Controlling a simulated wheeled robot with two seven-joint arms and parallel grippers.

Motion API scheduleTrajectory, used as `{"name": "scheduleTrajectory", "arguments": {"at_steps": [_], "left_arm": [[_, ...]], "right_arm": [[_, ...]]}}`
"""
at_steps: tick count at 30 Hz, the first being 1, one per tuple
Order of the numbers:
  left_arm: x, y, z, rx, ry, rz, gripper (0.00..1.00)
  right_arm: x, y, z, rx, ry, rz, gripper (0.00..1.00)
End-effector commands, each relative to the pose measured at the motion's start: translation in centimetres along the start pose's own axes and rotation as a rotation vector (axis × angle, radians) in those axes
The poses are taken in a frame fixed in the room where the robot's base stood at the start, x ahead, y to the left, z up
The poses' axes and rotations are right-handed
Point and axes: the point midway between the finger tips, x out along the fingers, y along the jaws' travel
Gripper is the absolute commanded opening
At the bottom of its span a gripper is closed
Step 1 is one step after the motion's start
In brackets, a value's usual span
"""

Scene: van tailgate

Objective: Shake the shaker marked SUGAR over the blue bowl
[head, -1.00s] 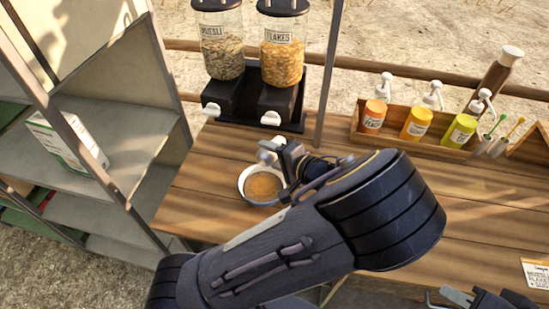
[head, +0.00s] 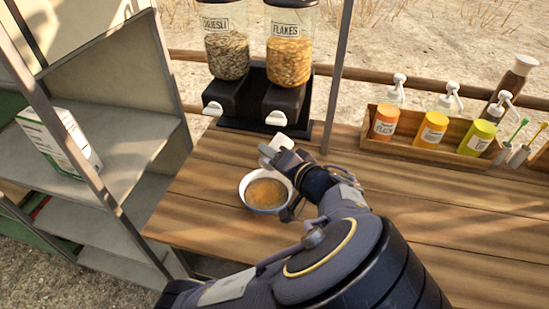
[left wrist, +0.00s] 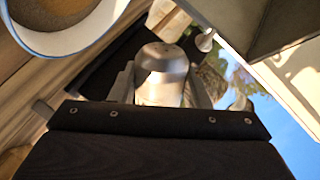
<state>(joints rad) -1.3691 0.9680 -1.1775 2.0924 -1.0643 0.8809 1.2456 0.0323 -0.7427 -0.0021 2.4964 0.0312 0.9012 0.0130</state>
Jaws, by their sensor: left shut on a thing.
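The blue bowl (head: 263,211) stands on the wooden counter and holds brown contents. Its rim also shows at the upper left of the left wrist view (left wrist: 52,51). My left gripper (head: 284,158) is shut on a pale shaker (head: 273,153), at the bowl's far right edge in the head view. The shaker looks tilted; its marking cannot be read. In the left wrist view the shaker (left wrist: 162,72) shows as a grey metallic body between the two fingers, with the bowl beside it. My right gripper is not in view.
Two cereal dispensers (head: 226,50) (head: 289,48) on a black stand (head: 255,100) are behind the bowl. A wooden rack (head: 420,146) of bottles stands at the right, with a thin post (head: 336,80) nearer. Metal shelves (head: 110,120) are at the left.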

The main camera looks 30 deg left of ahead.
Motion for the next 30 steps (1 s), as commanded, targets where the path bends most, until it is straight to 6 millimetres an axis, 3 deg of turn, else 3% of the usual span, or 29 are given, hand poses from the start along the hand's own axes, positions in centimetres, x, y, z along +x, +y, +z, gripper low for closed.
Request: {"name": "scheduleTrajectory", "arguments": {"at_steps": [7, 17, 26, 30], "left_arm": [[-0.2, -0.7, -0.4, 0.0, 0.0, 0.0, 0.18], [-1.5, -4.2, -2.6, 0.001, 0.001, 0.0, 0.18], [-1.4, -4.0, -2.5, 0.002, 0.0, -0.001, 0.18], [-0.8, -2.4, -1.5, 0.002, 0.0, -0.001, 0.18]], "right_arm": [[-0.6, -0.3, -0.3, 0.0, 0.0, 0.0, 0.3], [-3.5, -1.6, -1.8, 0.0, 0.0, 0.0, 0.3], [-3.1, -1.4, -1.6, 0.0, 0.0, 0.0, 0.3], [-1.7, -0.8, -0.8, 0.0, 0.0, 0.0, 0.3]]}}
